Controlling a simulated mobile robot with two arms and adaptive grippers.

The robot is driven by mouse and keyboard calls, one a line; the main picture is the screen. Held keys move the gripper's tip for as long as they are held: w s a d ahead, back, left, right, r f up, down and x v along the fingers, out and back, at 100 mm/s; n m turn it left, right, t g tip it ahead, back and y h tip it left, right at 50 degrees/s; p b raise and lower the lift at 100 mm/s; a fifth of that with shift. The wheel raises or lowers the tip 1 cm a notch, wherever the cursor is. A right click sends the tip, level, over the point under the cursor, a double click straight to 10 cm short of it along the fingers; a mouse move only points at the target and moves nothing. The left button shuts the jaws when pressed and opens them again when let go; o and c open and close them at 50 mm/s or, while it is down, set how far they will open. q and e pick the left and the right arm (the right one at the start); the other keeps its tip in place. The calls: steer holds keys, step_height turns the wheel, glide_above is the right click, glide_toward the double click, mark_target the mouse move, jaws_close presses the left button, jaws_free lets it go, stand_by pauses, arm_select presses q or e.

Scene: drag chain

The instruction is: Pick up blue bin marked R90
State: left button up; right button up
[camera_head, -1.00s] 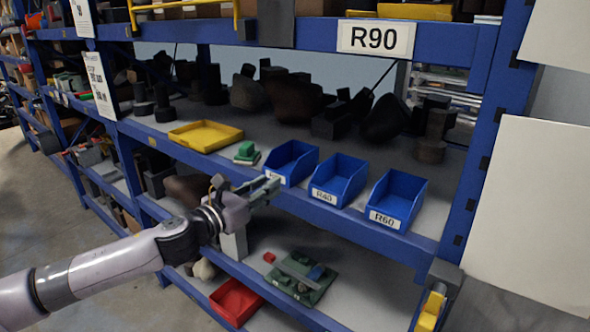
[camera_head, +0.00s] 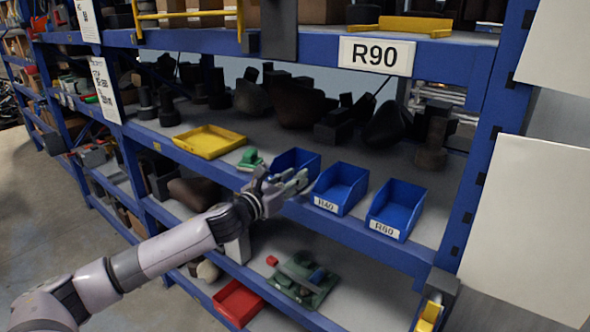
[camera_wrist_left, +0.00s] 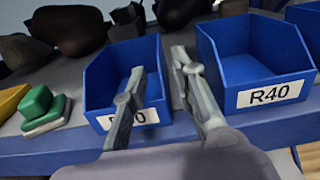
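Three blue bins stand in a row at the shelf's front edge. The left bin (camera_head: 291,159) is partly covered by my left gripper (camera_head: 291,182). Its label is partly hidden in the left wrist view (camera_wrist_left: 98,88); only a final 0 reads clearly. The middle bin (camera_head: 339,190) is marked R40, the right bin (camera_head: 397,210) R60. In the left wrist view the gripper (camera_wrist_left: 160,66) is open, one finger across the left bin's front and label, the other in the gap beside R40. The left bin's right wall appears between them; contact is unclear. My right gripper is not in view.
A large R90 sign (camera_head: 376,56) is on the upper shelf beam. A yellow tray (camera_head: 209,142) and a green block (camera_head: 250,159) lie left of the bins. Dark parts stand behind. A red bin (camera_head: 239,302) is on the lower shelf.

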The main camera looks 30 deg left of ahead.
mark_target(308, 168)
arm_select(q)
steer(key=shift+w, duration=0.7)
steer(key=shift+w+d+r+p, duration=0.1)
steer(key=shift+w+r+p, duration=0.05)
steer(key=shift+w+p, duration=0.35)
steer(key=w+p, duration=0.1)
steer(key=w, duration=0.2)
steer(key=shift+w+d, duration=0.15)
steer(key=shift+w, duration=0.05)
steer(key=shift+w+d+f, duration=0.1)
steer(key=shift+w+f, duration=0.1)
steer(key=shift+w, duration=0.25)
steer(key=shift+s, duration=0.15)
steer(key=shift+c, duration=0.6)
jaws_close()
steer(key=shift+r, duration=0.1)
